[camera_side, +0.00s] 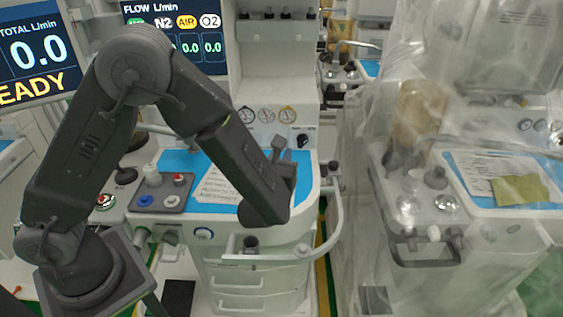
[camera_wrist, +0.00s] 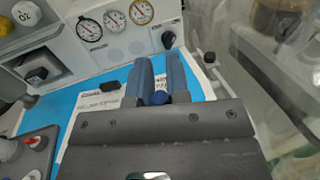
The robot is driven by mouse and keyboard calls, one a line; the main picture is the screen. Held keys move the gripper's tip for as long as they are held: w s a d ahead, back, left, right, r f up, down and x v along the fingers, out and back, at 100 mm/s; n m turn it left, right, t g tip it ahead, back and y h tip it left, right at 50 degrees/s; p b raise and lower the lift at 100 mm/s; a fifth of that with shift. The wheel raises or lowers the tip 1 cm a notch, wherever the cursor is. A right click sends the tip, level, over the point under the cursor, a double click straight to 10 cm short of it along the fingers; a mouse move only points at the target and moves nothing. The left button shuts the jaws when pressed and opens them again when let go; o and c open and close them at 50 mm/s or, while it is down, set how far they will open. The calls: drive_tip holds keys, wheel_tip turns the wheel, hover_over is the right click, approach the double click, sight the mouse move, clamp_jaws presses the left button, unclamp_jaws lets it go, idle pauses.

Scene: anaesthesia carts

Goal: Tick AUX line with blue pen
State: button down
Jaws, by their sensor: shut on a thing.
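My gripper (camera_side: 281,153) is over the right part of the cart's blue work surface. In the wrist view, my gripper (camera_wrist: 159,72) has its two fingers close together, with a rounded blue end between them, which looks like the blue pen (camera_wrist: 159,98). The rest of the pen is hidden by the fingers, and I cannot make it out in the side view. A white printed paper (camera_side: 214,186) lies on the blue surface, left of my gripper. It also shows in the wrist view (camera_wrist: 95,106), partly covered by the gripper. Its AUX line is not readable.
A grey tray (camera_side: 146,199) with coloured knobs sits left of the paper. Round gauges (camera_side: 266,115) and a black knob (camera_side: 302,141) are on the panel behind. A rail (camera_side: 337,213) curves around the cart's right front. A plastic-draped cart (camera_side: 445,238) stands at right.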

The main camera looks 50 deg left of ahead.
wheel_tip(320, 180, up, 5)
drive_tip(key=shift+f, duration=0.1)
idle(0.5)
drive_tip(key=shift+f, duration=0.15)
idle(0.3)
drive_tip(key=shift+s+a+f, duration=0.1)
drive_tip(key=shift+a+f, duration=0.05)
drive_tip(key=shift+f, duration=0.75)
drive_tip(key=shift+s+a+f, duration=0.1)
drive_tip(key=shift+f, duration=0.8)
drive_tip(key=shift+s+a+f, duration=0.1)
drive_tip(key=shift+a+f, duration=0.05)
drive_tip(key=shift+f, duration=1.35)
drive_tip(key=shift+w+d, duration=0.3)
drive_tip(key=shift+d, duration=0.1)
idle(0.7)
wheel_tip(320, 180, up, 7)
idle(1.0)
idle(0.3)
